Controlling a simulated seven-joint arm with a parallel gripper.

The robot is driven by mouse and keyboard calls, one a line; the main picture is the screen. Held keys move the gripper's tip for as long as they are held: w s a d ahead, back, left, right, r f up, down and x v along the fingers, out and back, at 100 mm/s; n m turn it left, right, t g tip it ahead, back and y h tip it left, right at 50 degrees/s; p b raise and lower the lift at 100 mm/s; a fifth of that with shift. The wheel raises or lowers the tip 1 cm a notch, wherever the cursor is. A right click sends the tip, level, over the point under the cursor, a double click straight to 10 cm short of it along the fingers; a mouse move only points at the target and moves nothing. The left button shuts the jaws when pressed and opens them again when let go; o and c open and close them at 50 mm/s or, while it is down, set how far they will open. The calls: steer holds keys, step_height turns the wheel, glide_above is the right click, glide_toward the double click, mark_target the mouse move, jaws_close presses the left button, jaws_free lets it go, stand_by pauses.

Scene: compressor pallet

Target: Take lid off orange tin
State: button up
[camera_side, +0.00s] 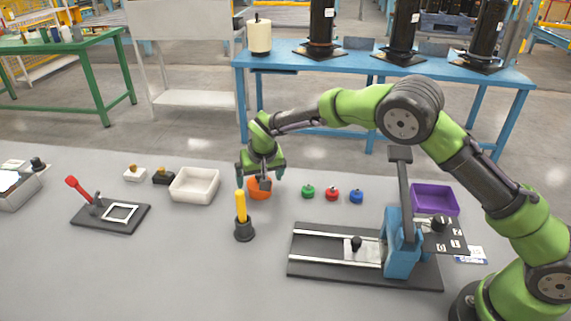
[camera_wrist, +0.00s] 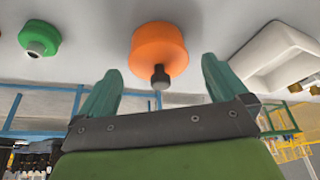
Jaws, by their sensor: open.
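The orange tin (camera_side: 262,193) stands on the grey table, partly hidden behind my gripper in the side view. In the wrist view the orange tin (camera_wrist: 160,48) lies ahead of my gripper (camera_wrist: 160,78), roughly centred between the two fingers. A dark knob (camera_wrist: 160,77) sticks out from its top toward the gripper. My gripper (camera_side: 259,180) is open, close above the tin, with nothing held. Whether a finger touches the tin cannot be told. The seam between lid and tin is not clear.
Green (camera_side: 308,191), red (camera_side: 332,194) and blue (camera_side: 356,196) tins stand to the right. A white bin (camera_side: 194,186) is on the left. A yellow-handled tool stands upright in a dark holder (camera_side: 244,231) in front. A slide fixture (camera_side: 330,262) and purple bin (camera_side: 434,200) are further right.

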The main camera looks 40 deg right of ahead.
steer(key=c, duration=1.1)
steer(key=shift+r, duration=0.1)
